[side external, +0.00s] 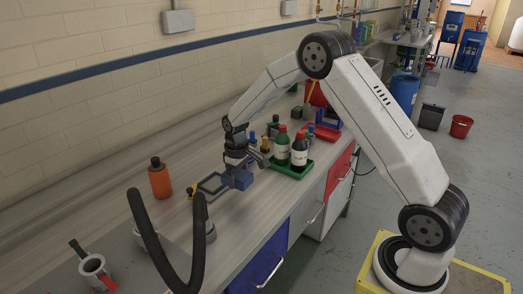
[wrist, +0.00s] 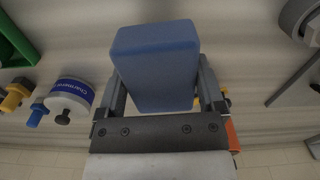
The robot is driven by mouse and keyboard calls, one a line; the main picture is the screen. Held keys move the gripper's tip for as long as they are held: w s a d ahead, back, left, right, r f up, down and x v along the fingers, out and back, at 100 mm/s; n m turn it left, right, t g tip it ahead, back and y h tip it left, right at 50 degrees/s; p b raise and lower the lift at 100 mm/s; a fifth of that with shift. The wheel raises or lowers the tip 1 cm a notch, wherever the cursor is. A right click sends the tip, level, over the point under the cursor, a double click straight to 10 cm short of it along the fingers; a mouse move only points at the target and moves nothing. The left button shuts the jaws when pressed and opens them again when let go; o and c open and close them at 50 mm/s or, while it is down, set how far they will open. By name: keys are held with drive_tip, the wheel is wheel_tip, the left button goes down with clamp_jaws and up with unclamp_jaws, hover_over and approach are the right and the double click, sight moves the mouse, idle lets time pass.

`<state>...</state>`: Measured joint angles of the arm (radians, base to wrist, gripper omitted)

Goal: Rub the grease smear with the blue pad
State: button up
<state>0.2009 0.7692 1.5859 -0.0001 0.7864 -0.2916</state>
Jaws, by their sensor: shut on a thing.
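The blue pad (side external: 240,180) is a block held low over the grey bench (side external: 150,205). In the wrist view the blue pad (wrist: 155,65) fills the space between the two fingers. My gripper (side external: 238,168) is shut on it, and it also shows in the wrist view (wrist: 158,90). I cannot tell whether the pad touches the bench top. I cannot make out the grease smear in either view; the pad and gripper cover part of the bench.
A green tray (side external: 290,172) with dark bottles stands right of my gripper. An orange bottle (side external: 159,181) stands to the left.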

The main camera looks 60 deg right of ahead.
drive_tip(key=shift+r, duration=1.05)
